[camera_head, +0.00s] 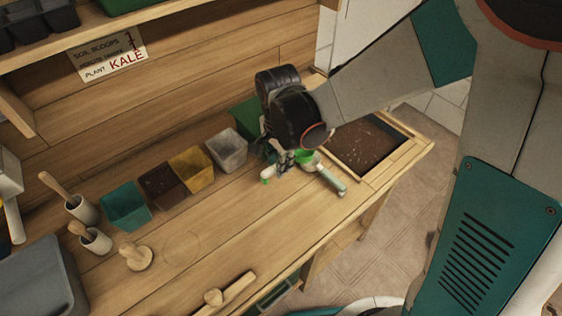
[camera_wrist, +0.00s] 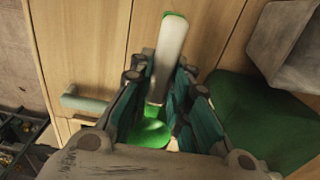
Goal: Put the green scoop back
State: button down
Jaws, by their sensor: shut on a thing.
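The green scoop (camera_wrist: 170,55) has a whitish handle with a green end and a green bowl. In the wrist view its handle runs up between my two fingers and its bowl shows lower down between them. My gripper (camera_wrist: 162,85) is shut on the scoop. In the head view my gripper (camera_head: 285,158) is low over the right part of the bench, and the scoop's handle (camera_head: 268,174) sticks out to its left. I cannot tell whether the scoop touches the bench. My gripper hides part of it.
A green bin (camera_head: 244,116), a grey bin (camera_head: 228,149), a yellow bin (camera_head: 193,170), a brown bin (camera_head: 162,186) and a teal bin (camera_head: 126,206) stand in a row. A soil tray (camera_head: 371,146) lies right.

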jog(key=shift+f+b, duration=0.35)
jog(key=shift+f, duration=0.15)
jog(key=c, duration=1.5)
grip_release()
jog(key=shift+r, duration=0.1)
notch_tip(320, 180, up, 13)
jog(key=p, duration=0.9)
jog(key=shift+s+a+r+p, duration=0.1)
jog(key=shift+a+p, duration=0.05)
jog(key=shift+p, duration=0.25)
